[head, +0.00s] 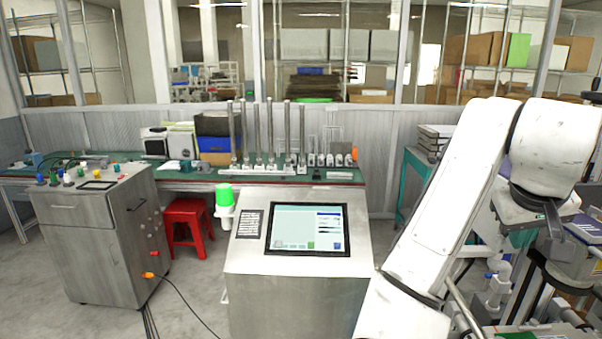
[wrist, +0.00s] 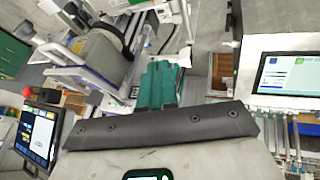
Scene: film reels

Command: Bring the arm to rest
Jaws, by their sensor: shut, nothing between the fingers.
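My white arm (head: 455,190) rises at the right of the head view, bends at the top and turns down again at the right edge. My gripper (head: 555,228) shows as a small dark shape below the last white link, in front of cluttered machinery. It is shut and empty. Its fingertips are hard to make out against the background. In the wrist view, a dark bolted bar (wrist: 165,126) crosses a pale surface at the bottom.
A steel console with a touchscreen (head: 307,228) stands just left of my arm. Further left are a red stool (head: 188,225) and a grey cabinet (head: 95,235). A long bench with upright metal posts (head: 270,135) lies behind. Machinery crowds the right; grey floor is open between cabinet and console.

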